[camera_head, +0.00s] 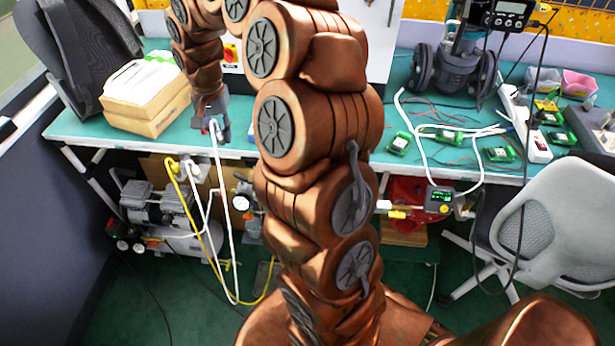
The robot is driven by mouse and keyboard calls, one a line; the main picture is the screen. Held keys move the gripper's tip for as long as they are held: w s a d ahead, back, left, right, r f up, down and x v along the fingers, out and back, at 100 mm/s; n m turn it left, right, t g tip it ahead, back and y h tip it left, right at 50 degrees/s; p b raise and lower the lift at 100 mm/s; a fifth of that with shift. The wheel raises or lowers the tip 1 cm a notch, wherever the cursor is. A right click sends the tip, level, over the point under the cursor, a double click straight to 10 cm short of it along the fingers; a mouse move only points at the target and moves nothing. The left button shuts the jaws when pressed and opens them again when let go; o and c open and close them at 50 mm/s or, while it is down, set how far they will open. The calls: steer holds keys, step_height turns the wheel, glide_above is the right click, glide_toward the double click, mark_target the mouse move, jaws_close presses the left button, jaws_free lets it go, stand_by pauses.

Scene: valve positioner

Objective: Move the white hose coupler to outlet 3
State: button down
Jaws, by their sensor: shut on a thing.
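My gripper (217,130) hangs at the left, over the front edge of the bench, pointing down. It is shut on the white hose coupler (214,124), of which only a small pale part shows between the fingers. A white hose (222,190) runs down from it towards the floor and loops back up. Below and left of the gripper, a pale outlet block (186,168) sits under the bench edge with a yellow hose attached. The outlets are too small to read, so I cannot tell which is outlet 3. The gripper is apart from the block.
A compressor (160,212) stands under the bench at left. The yellow hose (195,218) hangs beside the white one. A wooden box (148,100) sits on the green bench (95,124). A grey chair (560,215) stands at right. My arm hides the middle.

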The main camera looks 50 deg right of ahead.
steer(key=s+d+f+m+b, duration=1.2)
steer(key=s+d+m+b, duration=0.25)
steer(key=b, duration=0.45)
steer(key=shift+m, duration=0.25)
steer(key=shift+s+a+f+b, duration=0.1)
steer(key=shift+f+b, duration=0.15)
steer(key=shift+f, duration=0.65)
steer(key=shift+s+d+f+b, duration=0.1)
steer(key=shift+f+b, duration=0.1)
steer(key=shift+f, duration=0.75)
steer(key=shift+s+a+f+b, duration=0.1)
steer(key=shift+f+b, duration=0.15)
steer(key=shift+f, duration=0.65)
steer(key=shift+f+b, duration=0.2)
steer(key=shift+b, duration=0.4)
steer(key=shift+f+b, duration=0.3)
steer(key=shift+f, duration=0.3)
steer(key=c, duration=1)
jaws_free()
